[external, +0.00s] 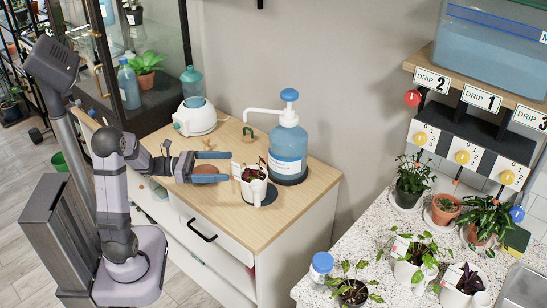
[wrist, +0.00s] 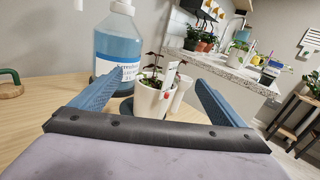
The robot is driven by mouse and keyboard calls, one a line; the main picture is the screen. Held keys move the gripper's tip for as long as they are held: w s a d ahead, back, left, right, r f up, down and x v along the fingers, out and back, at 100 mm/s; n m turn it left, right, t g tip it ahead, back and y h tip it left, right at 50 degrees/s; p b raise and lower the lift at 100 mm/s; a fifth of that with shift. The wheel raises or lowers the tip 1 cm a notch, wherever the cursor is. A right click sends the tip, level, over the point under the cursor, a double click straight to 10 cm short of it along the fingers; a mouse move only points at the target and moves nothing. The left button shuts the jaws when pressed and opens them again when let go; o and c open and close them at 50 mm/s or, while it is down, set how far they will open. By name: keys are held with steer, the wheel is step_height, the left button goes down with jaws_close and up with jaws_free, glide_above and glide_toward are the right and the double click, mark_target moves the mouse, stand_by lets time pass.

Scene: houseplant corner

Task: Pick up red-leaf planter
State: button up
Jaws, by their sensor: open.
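A white planter (external: 254,190) with dark red-green leaves and a white tag stands upright near the front edge of the wooden cabinet top, on a dark round pad. In the wrist view the white planter (wrist: 150,103) appears ahead, between the fingers, with a red dot and its tag on the right side. My gripper (external: 229,167) is open, its blue fingers pointing right towards the planter, just short of it or at its near side; I cannot tell whether they touch. In the wrist view my gripper (wrist: 158,84) has a finger on each side and holds nothing.
A blue-filled pump bottle (external: 287,145) stands close behind the planter. A white device with a blue bottle (external: 194,100) and a small green hook-shaped item (external: 249,133) are farther back left. Several other potted plants, one dark-leaved (external: 462,292), stand on the speckled counter (external: 352,245) at right.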

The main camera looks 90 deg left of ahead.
glide_toward(244, 183)
steer(key=w+a+f, duration=0.1)
steer(key=a, duration=0.1)
steer(key=w+a+f, duration=0.1)
steer(key=f, duration=0.1)
steer(key=shift+w+a+f, duration=0.25)
steer(key=shift+a+f, duration=0.1)
steer(key=shift+w+d, duration=0.15)
steer(key=shift+w, duration=1.65)
steer(key=shift+w+d, duration=0.15)
steer(key=shift+w, duration=1.7)
steer(key=shift+r, duration=0.1)
steer(key=c, duration=1.5)
steer(key=shift+r, duration=0.15)
step_height(244, 183, up, 10)
steer(key=shift+f+p, duration=0.1)
steer(key=shift+p, duration=0.9)
